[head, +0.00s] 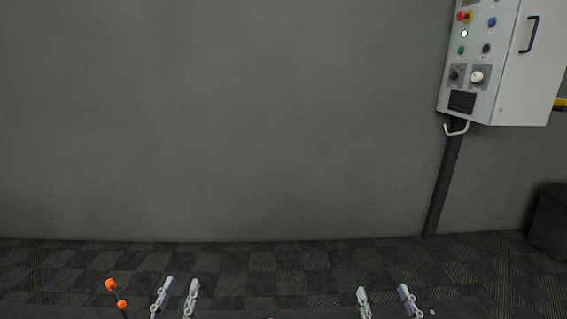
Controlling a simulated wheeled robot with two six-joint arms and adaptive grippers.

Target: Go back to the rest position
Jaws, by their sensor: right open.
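My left gripper (181,285) shows at the bottom edge, left of centre. Its two grey fingers point up and stand apart with nothing visible between them. My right gripper (384,291) shows at the bottom edge, right of centre. Its two fingers are spread, and the gap between them is empty. Only the finger ends of both grippers are in view; the arms behind them are cut off by the frame. Neither gripper touches anything that I can see.
A white control cabinet (520,75) with buttons and knobs hangs at the upper right, on a dark post (444,185). A dark bin-like box (550,225) stands at the right edge. Orange-tipped pieces (111,285) show at lower left. The grey wall and carpet ahead are clear.

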